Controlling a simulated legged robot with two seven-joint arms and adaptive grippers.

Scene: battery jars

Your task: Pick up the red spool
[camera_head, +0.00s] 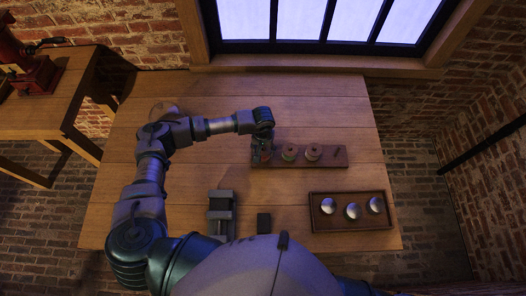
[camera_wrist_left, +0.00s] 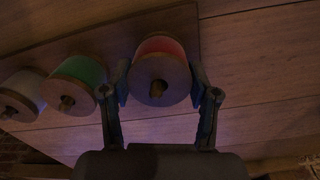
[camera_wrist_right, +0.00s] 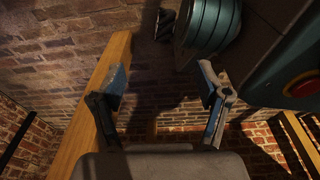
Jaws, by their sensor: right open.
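The red spool (camera_wrist_left: 160,46), red thread with a round wooden end and a peg, stands on a wooden board (camera_head: 334,164) on the table. In the left wrist view it lies between the two fingers of my left gripper (camera_wrist_left: 160,88). The fingers are open around it, with a narrow gap on each side. In the head view my left gripper (camera_head: 262,155) is over the left end of the board and mostly hides the red spool. My right gripper (camera_wrist_right: 161,82) is open and empty, away from the spools; the head view does not show it.
A green spool (camera_head: 289,153) and a pale spool (camera_head: 313,152) stand close to the right on the board. A tray (camera_head: 334,226) with several silvery round objects is at the front right. A grey device (camera_head: 221,214) and a small dark block (camera_head: 264,223) stand at the front.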

